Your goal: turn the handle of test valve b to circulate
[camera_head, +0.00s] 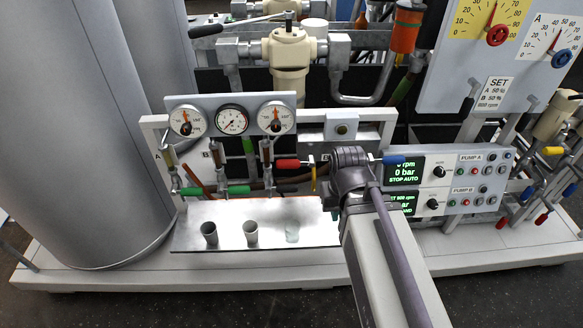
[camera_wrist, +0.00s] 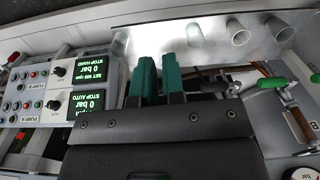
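In the head view a letter B (camera_head: 204,155) marks the middle test valve (camera_head: 218,156) under the gauge panel. A green handle (camera_head: 238,190) points right at its lower end. A similar green handle (camera_head: 188,191) is at the valve marked A. In the wrist view, turned upside down, a green handle (camera_wrist: 272,82) lies to the right of my gripper, apart from it. My gripper (camera_wrist: 156,58) shows two green fingers with a narrow gap and nothing visible between them.
A red handle (camera_head: 287,163), a yellow handle (camera_head: 313,175) and a blue handle (camera_head: 394,160) stick out near my wrist. Two grey cups (camera_head: 209,232) (camera_head: 251,232) and a clear glass (camera_head: 292,236) stand on the metal tray (camera_head: 190,247). The pump panel (camera_head: 465,178) is at the right.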

